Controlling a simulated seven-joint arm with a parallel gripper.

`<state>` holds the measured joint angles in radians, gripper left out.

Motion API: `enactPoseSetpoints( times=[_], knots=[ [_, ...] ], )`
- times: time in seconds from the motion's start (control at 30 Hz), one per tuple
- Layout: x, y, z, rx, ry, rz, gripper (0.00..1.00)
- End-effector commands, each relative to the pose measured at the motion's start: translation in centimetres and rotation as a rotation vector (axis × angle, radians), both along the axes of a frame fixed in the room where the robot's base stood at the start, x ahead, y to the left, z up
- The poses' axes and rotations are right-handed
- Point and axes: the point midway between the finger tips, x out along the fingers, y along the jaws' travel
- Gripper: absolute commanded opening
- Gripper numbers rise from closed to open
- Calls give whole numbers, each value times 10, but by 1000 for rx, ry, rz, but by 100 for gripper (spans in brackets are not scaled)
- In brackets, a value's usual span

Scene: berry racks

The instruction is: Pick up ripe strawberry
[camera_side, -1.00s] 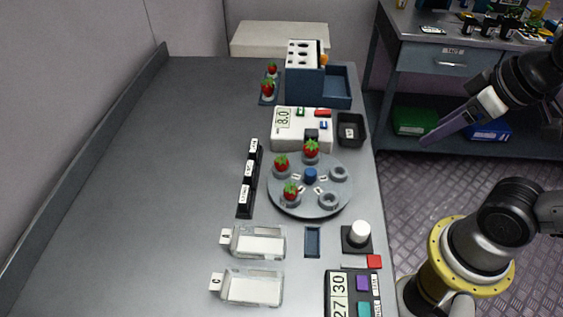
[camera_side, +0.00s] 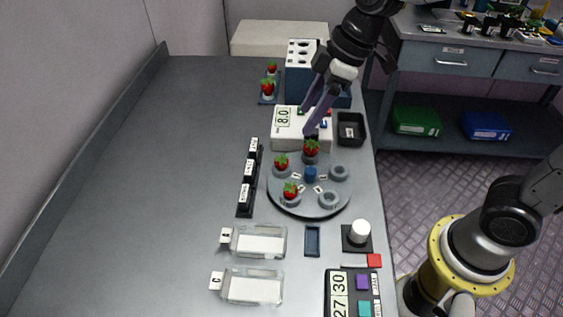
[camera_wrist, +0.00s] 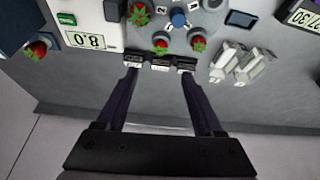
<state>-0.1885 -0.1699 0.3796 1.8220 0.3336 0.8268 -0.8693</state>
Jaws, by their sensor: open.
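A round grey carousel (camera_side: 308,208) holds three red strawberries with green tops, upright in ring holders: a back one (camera_side: 311,149), a left one (camera_side: 281,163) and a front one (camera_side: 291,191). They also show at the top of the wrist view, the back one (camera_wrist: 139,14) larger. Two more strawberries (camera_side: 267,88) stand on a small rack at the back. All look red; I cannot tell ripeness apart. My gripper (camera_side: 316,132) is open and empty, fingers pointing down over the scale near the back strawberry. Its fingers (camera_wrist: 159,72) show spread in the wrist view.
A white scale (camera_side: 287,140) reading 8.0 and a blue block with holes (camera_side: 300,82) stand behind the carousel. Three black labelled blocks (camera_side: 246,180) are left of it. Clear trays (camera_side: 255,242), a small black bin (camera_side: 351,128) and a white button (camera_side: 360,232) stand nearby. The table's left is clear.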

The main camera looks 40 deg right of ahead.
Motion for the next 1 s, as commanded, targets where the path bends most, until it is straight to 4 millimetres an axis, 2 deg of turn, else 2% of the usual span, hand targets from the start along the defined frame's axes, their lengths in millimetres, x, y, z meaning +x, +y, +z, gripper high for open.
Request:
enactPoseSetpoints(
  times=[0.3, 0.63, 0.83, 1.0],
  knots=[
    [13, 17, -54, -2, 4, 1, 69],
    [19, 24, -79, -2, 1, 0, 69],
    [26, 33, -106, -1, 3, -1, 69],
    [30, 37, -118, -1, 0, -1, 69]
  ],
)
